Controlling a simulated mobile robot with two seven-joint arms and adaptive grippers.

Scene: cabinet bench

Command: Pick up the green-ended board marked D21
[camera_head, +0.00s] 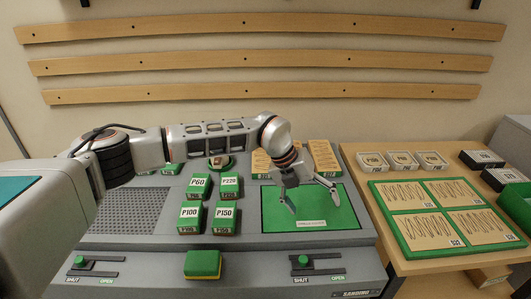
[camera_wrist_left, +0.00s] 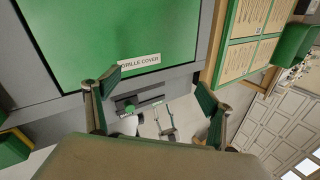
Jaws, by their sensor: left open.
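My left gripper (camera_head: 313,203) is open and empty above the green cover panel (camera_head: 345,213) labelled GRILLE COVER. Its two spread fingers also show in the left wrist view (camera_wrist_left: 157,92), over the panel's edge. Tan boards with dark wavy lines lie on a green-rimmed tray (camera_head: 408,250) on the right bench, each with a small corner tag. Two more tan boards, a left one (camera_head: 261,163) and a right one (camera_head: 323,156), are behind my gripper. I cannot read D21 on any board. My right gripper is not in view.
Green-and-white blocks, including P100 (camera_head: 190,214) and P150 (camera_head: 224,214), stand left of the panel. White blocks (camera_head: 401,159) and black blocks (camera_head: 481,158) stand behind the tray. A yellow-green block (camera_head: 202,263) sits at the front between two slide switches. The perforated grille (camera_head: 125,211) is bare.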

